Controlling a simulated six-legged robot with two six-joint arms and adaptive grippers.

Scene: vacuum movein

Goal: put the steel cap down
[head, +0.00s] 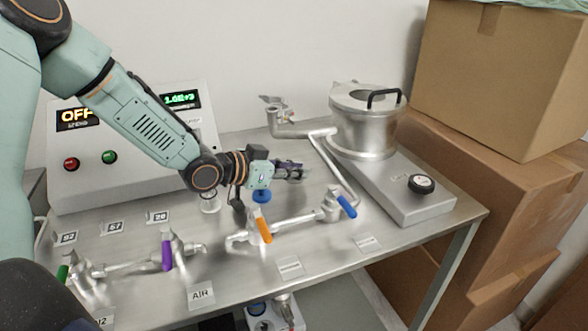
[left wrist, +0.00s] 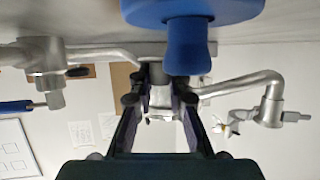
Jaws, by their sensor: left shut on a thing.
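My left gripper (head: 300,170) reaches in from the left above the steel table, with its dark purple fingers pointing right. In the left wrist view my left gripper (left wrist: 158,100) has its two fingers closed around a small grey metal piece, which I take to be the steel cap (left wrist: 159,98). The fingers hide much of the cap there, and I cannot make it out in the head view. A blue knob-like thing (head: 262,196) is below the gripper in the head view. It appears large at the top of the left wrist view (left wrist: 189,45). My right gripper is not in view.
A steel pot (head: 363,130) with a black lid handle stands at the back right. Pipework with an orange lever (head: 263,228), a blue lever (head: 346,206) and a purple lever (head: 166,255) runs along the front. A control box (head: 75,160) reads OFF. Cardboard boxes (head: 500,70) stand right.

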